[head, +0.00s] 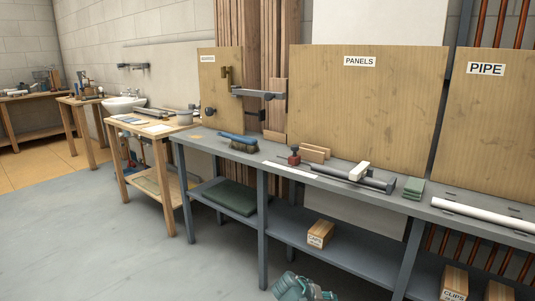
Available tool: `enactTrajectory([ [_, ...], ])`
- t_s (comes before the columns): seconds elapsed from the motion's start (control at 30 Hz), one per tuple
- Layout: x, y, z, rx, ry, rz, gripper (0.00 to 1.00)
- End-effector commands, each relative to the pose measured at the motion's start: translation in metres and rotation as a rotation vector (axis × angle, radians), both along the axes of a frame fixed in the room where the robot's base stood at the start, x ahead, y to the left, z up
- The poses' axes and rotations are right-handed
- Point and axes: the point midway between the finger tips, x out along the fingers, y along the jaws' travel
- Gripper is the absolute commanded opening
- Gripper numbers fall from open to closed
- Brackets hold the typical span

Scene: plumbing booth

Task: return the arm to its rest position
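A teal and grey rounded part (300,288), which looks like a piece of my arm, shows at the bottom edge of the head view, in front of the grey workbench. Most of the arm is below the picture. I cannot make out any gripper fingers, so my gripper and anything it may hold are not in view.
A wooden table (150,128) stands left. Floor at left is clear.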

Motion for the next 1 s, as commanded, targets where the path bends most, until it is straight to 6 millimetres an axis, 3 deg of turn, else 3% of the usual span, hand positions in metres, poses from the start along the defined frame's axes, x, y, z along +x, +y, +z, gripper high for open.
enactTrajectory([
  [0.03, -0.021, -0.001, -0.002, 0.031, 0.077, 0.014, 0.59],
  [0.23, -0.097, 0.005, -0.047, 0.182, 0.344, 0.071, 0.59],
  [0.47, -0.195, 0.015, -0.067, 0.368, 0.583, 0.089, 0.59],
  [0.67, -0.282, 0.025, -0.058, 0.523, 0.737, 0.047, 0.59],
  [0.8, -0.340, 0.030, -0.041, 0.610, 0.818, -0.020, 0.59],
  [1.0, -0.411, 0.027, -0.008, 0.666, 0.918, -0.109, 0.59],
])
